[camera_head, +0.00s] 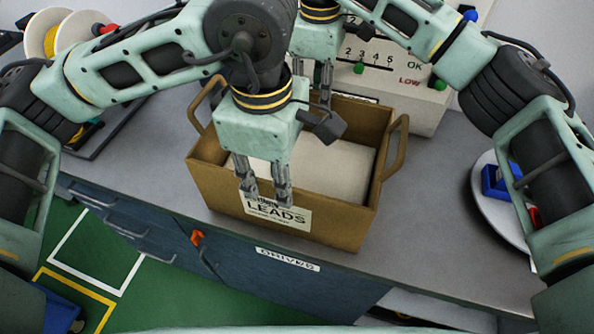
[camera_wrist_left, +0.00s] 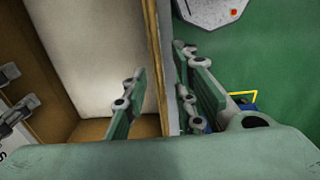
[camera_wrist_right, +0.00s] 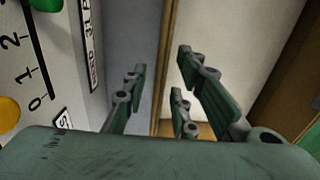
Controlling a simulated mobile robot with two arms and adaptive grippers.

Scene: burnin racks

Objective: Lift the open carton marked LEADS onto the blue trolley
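The open brown carton marked LEADS (camera_head: 337,229) sits on the grey bench, upright, with a handle at each end and a pale flat thing inside. My left gripper (camera_head: 266,192) is at its front wall. In the left wrist view its open fingers (camera_wrist_left: 155,100) straddle the wall (camera_wrist_left: 162,70), one inside and one outside. My right gripper (camera_head: 325,85) is at the back wall. In the right wrist view its open fingers (camera_wrist_right: 155,85) straddle that wall (camera_wrist_right: 166,70). A blue thing (camera_head: 55,312), possibly the trolley, shows only partly at the lower left, on the floor.
A pale panel with numbers and green knobs (camera_head: 425,100) stands close behind the carton. A round white plate (camera_head: 490,205) with a blue bin (camera_head: 495,183) lies to the right. Spools (camera_head: 52,35) and a dark tray (camera_head: 105,125) are at the left. Green floor (camera_head: 170,300) is open in front.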

